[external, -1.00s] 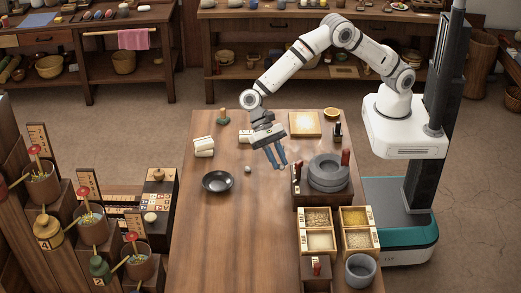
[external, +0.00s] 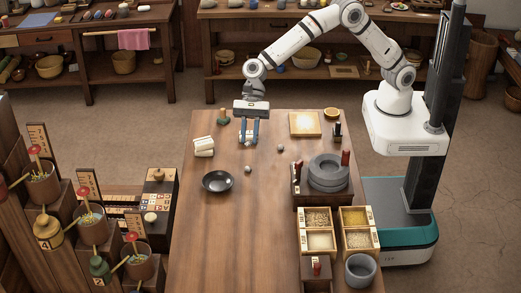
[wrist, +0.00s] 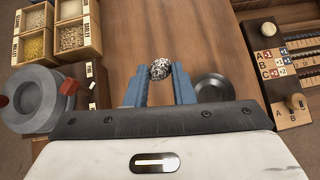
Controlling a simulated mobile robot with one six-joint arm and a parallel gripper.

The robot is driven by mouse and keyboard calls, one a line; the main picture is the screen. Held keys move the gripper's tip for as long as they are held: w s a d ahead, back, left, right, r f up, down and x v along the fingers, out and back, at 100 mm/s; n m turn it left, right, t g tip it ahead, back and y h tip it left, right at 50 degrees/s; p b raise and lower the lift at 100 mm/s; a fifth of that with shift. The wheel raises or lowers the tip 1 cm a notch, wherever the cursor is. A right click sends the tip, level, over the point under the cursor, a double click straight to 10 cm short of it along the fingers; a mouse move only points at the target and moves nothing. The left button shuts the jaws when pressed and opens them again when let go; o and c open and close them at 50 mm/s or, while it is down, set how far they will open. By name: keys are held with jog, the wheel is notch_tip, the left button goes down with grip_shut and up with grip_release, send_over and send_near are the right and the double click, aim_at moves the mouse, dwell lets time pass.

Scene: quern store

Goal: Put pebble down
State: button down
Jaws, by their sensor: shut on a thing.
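My gripper (external: 249,141) is over the far left part of the wooden table (external: 225,240), its blue fingers pointing down. In the wrist view the two blue fingers (wrist: 160,88) are shut on a speckled grey pebble (wrist: 160,69) at their tips. Two small grey pebbles lie on the table, one (external: 247,169) near the dark bowl and one (external: 280,149) to the right of the fingers. The dark bowl (external: 218,181) looks empty.
White blocks (external: 204,147) lie left of the gripper, with a green-based knobbed object (external: 223,117) behind them. The grey quern (external: 328,172) and grain boxes (external: 320,242) stand on the right. A pale square board (external: 305,124) lies far right. The table's front middle is clear.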

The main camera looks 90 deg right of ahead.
jog(key=w+r+m+t+h+p, duration=0.1)
jog(key=w+r+m+t+h, duration=0.15)
jog(key=w+m+t, duration=0.5)
jog(key=m+h, duration=0.2)
send_over(208, 187)
jog(key=s+d, duration=0.2)
jog(key=s, duration=0.1)
notch_tip(208, 187, down, 10)
jog(key=shift+g, duration=0.45)
jog(key=f+b, duration=0.4)
jog(key=f, duration=0.1)
jog(key=f+b, duration=0.3)
jog(key=f, duration=0.2)
jog(key=shift+w+b, duration=0.2)
jog(key=shift+b, duration=0.15)
jog(key=shift+f+b, duration=0.3)
jog(key=c, duration=1.5)
grip_release()
